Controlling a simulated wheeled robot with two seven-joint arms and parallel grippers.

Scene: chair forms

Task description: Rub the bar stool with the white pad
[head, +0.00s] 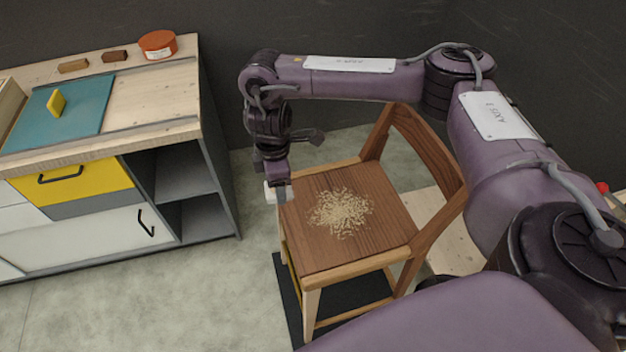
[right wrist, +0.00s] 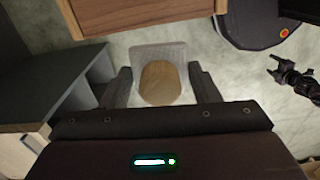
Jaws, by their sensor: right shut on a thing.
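The seat to be rubbed is a brown wooden chair (head: 322,252) with a backrest and light front legs. A patch of pale shavings or dust (head: 340,212) lies mid-seat. My right gripper (head: 275,184) is shut on the white pad (head: 271,194), just off the seat's left edge. In the right wrist view the pad (right wrist: 157,52) shows grey-white with a round wooden grip (right wrist: 160,84) between my fingers (right wrist: 162,88). Floor shows between the pad and a brown wooden edge (right wrist: 140,14); I cannot tell the pad's exact height. My left gripper is not in view.
A workbench (head: 160,105) at left holds a teal board (head: 85,112) with a yellow block (head: 56,102), two brown blocks and a round orange tin (head: 158,44). The chair stands on a black mat (head: 286,290). Clear floor lies between bench and chair.

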